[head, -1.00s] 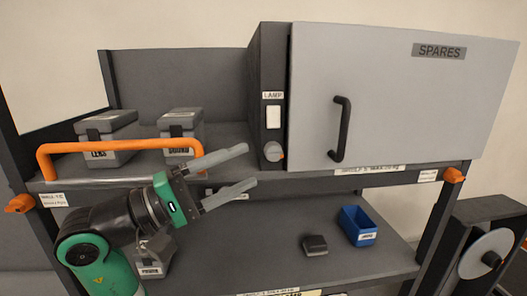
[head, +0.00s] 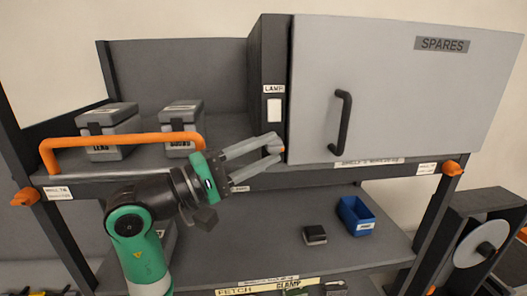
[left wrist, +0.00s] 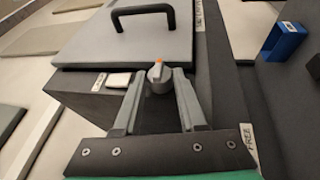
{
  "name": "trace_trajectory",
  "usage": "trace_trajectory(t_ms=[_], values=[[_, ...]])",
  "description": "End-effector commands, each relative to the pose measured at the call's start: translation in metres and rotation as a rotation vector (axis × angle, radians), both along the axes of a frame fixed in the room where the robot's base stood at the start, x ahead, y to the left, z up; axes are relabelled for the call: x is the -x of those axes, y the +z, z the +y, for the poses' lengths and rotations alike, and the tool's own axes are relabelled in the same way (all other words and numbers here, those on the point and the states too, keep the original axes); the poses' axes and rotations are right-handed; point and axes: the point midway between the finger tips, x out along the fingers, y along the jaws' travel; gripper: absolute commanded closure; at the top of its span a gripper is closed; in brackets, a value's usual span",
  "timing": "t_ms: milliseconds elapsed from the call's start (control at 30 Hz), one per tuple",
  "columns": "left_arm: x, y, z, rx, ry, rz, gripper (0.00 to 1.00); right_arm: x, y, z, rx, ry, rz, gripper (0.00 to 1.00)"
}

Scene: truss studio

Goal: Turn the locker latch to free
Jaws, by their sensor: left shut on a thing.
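The locker latch is a small grey knob (head: 273,148) low on the dark side panel, left of the pale door marked SPARES (head: 410,90). The door is closed. In the left wrist view the knob (left wrist: 158,77) has an orange mark at its top edge. My left gripper (head: 277,151) reaches it from the left, with its two grey fingers on either side of the knob, shut on it. In the left wrist view the fingertips (left wrist: 159,84) flank the knob. A FREE label (left wrist: 248,137) shows at the lower right there. My right gripper is not in view.
A white LAMP switch (head: 274,110) sits just above the knob. The black door handle (head: 342,122) stands to its right. An orange rail (head: 120,139) runs along the shelf front at left, before two grey boxes. A blue bin (head: 356,216) stands on the lower shelf.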

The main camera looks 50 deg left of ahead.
Motion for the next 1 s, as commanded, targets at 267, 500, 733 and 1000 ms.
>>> trace_trajectory(t_ms=[267, 500, 733, 1000], values=[[-0.001, -0.009, -0.001, 0.042, -0.001, -0.062, 1.0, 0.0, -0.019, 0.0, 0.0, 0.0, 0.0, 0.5], [-0.001, -0.003, 0.0, 0.069, 0.0, -0.104, 1.0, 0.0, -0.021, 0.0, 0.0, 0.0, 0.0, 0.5], [-0.001, -0.003, 0.0, 0.069, 0.0, -0.103, 0.38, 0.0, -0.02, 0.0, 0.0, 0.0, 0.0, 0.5], [-0.001, -0.003, 0.0, 0.069, 0.0, -0.103, 0.3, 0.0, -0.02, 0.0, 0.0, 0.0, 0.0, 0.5]])
